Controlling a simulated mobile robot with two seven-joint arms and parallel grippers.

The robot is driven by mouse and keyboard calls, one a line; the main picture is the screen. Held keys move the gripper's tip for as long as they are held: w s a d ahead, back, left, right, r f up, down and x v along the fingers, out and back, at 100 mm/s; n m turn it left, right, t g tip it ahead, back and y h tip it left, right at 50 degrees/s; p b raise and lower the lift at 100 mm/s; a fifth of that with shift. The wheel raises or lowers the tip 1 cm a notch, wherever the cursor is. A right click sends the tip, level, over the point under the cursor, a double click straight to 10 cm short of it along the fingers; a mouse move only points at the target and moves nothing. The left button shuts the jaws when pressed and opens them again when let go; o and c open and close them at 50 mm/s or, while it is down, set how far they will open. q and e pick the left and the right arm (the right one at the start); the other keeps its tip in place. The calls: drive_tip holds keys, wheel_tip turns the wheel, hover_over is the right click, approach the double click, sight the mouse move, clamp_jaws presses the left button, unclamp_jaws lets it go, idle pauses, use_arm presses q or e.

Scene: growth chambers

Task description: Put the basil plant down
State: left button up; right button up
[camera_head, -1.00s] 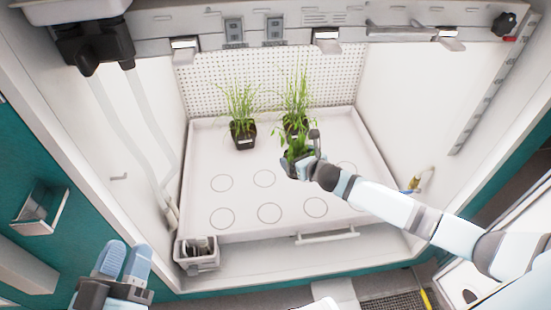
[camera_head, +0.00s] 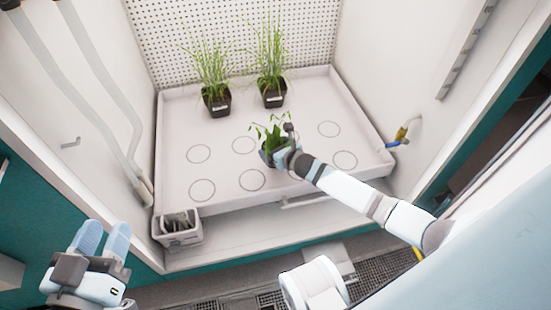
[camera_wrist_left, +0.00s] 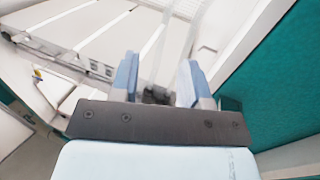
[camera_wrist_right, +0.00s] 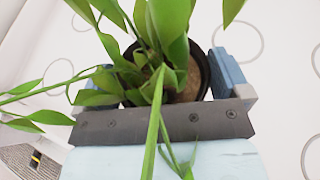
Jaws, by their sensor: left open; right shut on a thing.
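The basil plant (camera_head: 269,141) is a broad-leaved green plant in a dark round pot, over the front middle of the white tray (camera_head: 225,212). My right gripper (camera_head: 283,158) is shut on its pot. In the right wrist view the pot (camera_wrist_right: 200,75) sits between the two blue fingers, and leaves (camera_wrist_right: 150,30) cover part of it. I cannot tell whether the pot touches the tray. My left gripper (camera_head: 103,240) is open and empty, outside the chamber at the lower left.
Two grassy plants in black square pots (camera_head: 217,100) (camera_head: 274,94) stand at the back of the tray. Several empty circles (camera_head: 203,190) mark the tray floor. A small grey bin (camera_head: 178,229) hangs at the front left. A yellow-blue fitting (camera_head: 400,136) juts from the right wall.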

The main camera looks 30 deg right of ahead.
wheel_tip(320, 180, down, 4)
drive_tip(key=shift+b, duration=1)
drive_tip(key=shift+r, duration=0.1)
drive_tip(key=o, duration=0.7)
drive_tip(key=shift+f, duration=0.2)
drive_tip(key=shift+c, duration=0.2)
use_arm(q)
drive_tip(key=shift+w+a+r+m+t, duration=0.1)
drive_tip(key=shift+w+a+m+t, duration=0.2)
drive_tip(key=shift+w+m, duration=0.3)
drive_tip(key=shift+s, duration=0.1)
use_arm(e)
drive_tip(key=shift+r, duration=0.15)
drive_tip(key=shift+s+r+p, duration=0.2)
drive_tip(key=shift+s+p, duration=0.05)
drive_tip(key=shift+p, duration=0.1)
use_arm(q)
drive_tip(key=s+n+p, duration=0.1)
drive_tip(key=p, duration=0.1)
drive_tip(key=s+d+n+g+p, duration=0.1)
drive_tip(key=n+p, duration=0.1)
drive_tip(key=shift+s+d+p, duration=0.2)
drive_tip(key=shift+s+p, duration=0.05)
drive_tip(key=shift+p, duration=0.1)
use_arm(e)
drive_tip(key=v, duration=1.1)
drive_tip(key=shift+s, duration=0.2)
